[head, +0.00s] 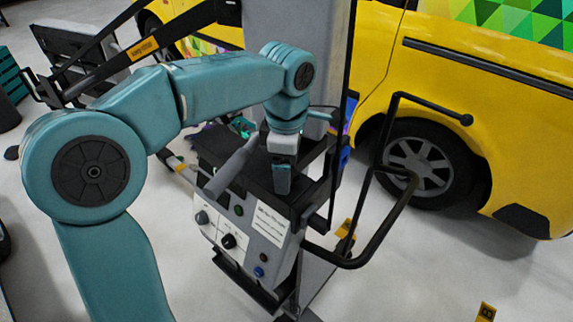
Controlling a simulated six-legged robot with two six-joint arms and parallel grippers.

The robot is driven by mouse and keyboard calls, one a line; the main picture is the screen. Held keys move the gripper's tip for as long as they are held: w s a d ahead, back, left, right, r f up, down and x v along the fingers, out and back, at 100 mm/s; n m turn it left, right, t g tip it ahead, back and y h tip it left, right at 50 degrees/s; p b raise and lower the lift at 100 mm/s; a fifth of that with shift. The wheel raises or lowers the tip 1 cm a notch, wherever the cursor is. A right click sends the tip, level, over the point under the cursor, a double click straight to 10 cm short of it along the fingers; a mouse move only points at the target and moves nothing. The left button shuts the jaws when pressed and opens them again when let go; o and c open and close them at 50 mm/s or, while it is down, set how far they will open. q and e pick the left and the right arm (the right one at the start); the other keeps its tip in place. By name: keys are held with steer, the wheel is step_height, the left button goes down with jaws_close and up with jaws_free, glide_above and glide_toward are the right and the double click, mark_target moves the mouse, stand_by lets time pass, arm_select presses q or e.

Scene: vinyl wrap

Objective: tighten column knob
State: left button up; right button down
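A control box (240,225) with a slanted grey panel stands in front of a tall grey column (297,50). The panel carries two black round knobs, an upper left one (202,217) and a lower one (228,241). I cannot tell which part is the column knob; the area at the column's foot is partly hidden by my arm. My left gripper (282,180) points down over the black top of the box, beside a grey cylindrical bar (232,168). Its fingers are seen edge-on, so their gap and any contact are unclear. My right gripper is not in view.
A bent black tube handle (385,225) juts out right of the box. A yellow vehicle (480,90) with a dark wheel (422,160) stands behind. Black arms with a yellow label (143,49) reach across the upper left. The pale floor (420,275) at lower right is mostly clear.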

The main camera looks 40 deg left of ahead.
arm_select(q)
steer(key=c, duration=1)
steer(key=shift+c, duration=0.2)
steer(key=shift+m, duration=0.3)
steer(key=m+p, duration=0.1)
steer(key=m, duration=0.3)
steer(key=shift+r+m, duration=0.15)
steer(key=shift+m, duration=0.15)
steer(key=m+p, duration=0.1)
steer(key=m, duration=0.5)
steer(key=shift+p, duration=0.4)
steer(key=m+p, duration=0.1)
steer(key=m, duration=0.5)
steer(key=shift+m, duration=0.4)
steer(key=m+p, duration=0.1)
steer(key=m, duration=0.4)
steer(key=shift+m, duration=0.4)
